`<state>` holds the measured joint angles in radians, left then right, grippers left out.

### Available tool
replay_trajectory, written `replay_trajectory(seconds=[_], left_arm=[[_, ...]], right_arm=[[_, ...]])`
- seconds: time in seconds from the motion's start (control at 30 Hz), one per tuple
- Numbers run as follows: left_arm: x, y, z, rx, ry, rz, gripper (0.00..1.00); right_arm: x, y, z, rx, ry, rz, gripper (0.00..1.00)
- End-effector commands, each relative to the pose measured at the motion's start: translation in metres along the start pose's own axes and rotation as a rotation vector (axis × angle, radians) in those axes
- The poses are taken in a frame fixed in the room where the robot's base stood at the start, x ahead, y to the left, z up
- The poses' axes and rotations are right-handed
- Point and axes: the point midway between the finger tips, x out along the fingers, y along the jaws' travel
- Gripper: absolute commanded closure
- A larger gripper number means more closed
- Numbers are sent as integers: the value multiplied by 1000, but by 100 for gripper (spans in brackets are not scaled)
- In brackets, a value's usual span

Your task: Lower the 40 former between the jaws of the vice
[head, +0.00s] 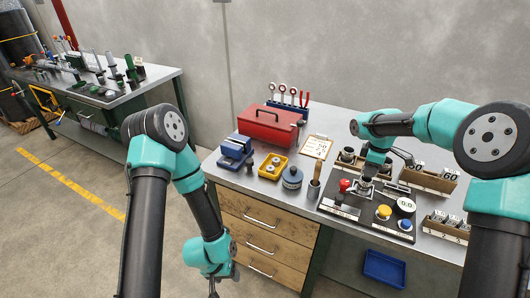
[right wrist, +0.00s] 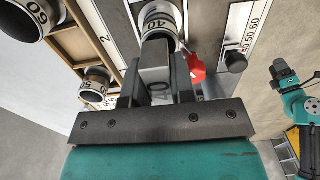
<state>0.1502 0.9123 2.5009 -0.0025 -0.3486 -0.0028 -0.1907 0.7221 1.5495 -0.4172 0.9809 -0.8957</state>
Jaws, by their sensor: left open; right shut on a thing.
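Whether the former touches the panel cannot be told. The blue vice (head: 236,150) stands apart, at the bench's left end, its jaws too small to judge. My left gripper (head: 213,290) is open and empty off the bench's front, partly cut off.
The panel (head: 338,209) carries a red knob (head: 345,185), yellow button (head: 383,212) and dial (head: 405,205). Wooden racks of formers (head: 428,179) stand right. A yellow tray (head: 272,166), blue-grey canister (head: 292,177) and red toolbox (head: 270,124) lie between or behind vice and panel.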

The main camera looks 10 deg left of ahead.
Motion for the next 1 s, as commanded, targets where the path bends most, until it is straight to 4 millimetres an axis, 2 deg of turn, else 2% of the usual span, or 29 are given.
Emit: replay_trajectory(seconds=[0.4,0.57,0.77,1.0], left_arm=[[0,0,0,0,0,0,37],[0,0,0,0,0,0,37],[0,0,0,0,0,0,37],[0,0,0,0,0,0,37]], right_arm=[[0,0,0,0,0,0,98],[-10,0,-2,14,1,3,98],[-39,-9,-4,125,2,4,98],[-98,-38,-8,424,3,4,98]])
